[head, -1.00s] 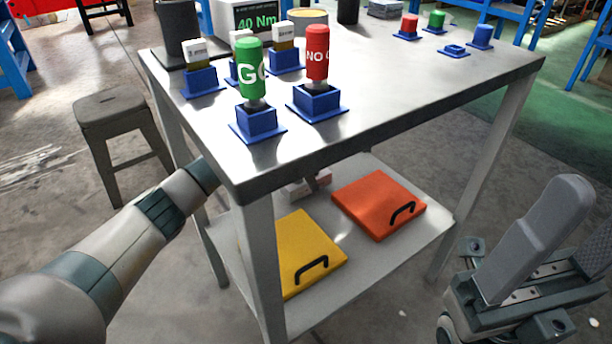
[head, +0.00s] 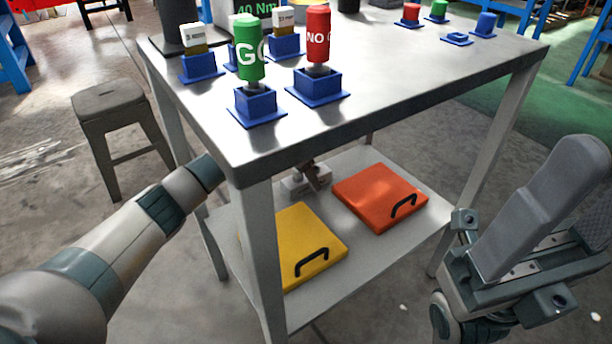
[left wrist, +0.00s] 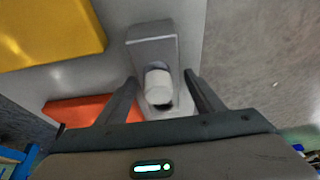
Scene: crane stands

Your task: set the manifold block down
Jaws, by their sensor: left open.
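The manifold block (head: 297,184) is a pale grey block on the lower shelf, partly hidden under the tabletop edge. A brownish part shows above it, too small to identify. In the left wrist view the block (left wrist: 150,45) lies on the shelf with a white round stub facing the camera. My left gripper (left wrist: 160,77) is open, one finger on each side of the stub, with gaps visible. In the head view it is hidden behind the table; only my arm shows. My right gripper (head: 568,232) is open and empty at the right, outside the table.
A yellow case (head: 300,240) and an orange case (head: 375,195) lie on the lower shelf (head: 335,268) near the block. The tabletop (head: 400,75) overhangs it, with a table leg (head: 262,255) in front. A stool (head: 108,100) is left.

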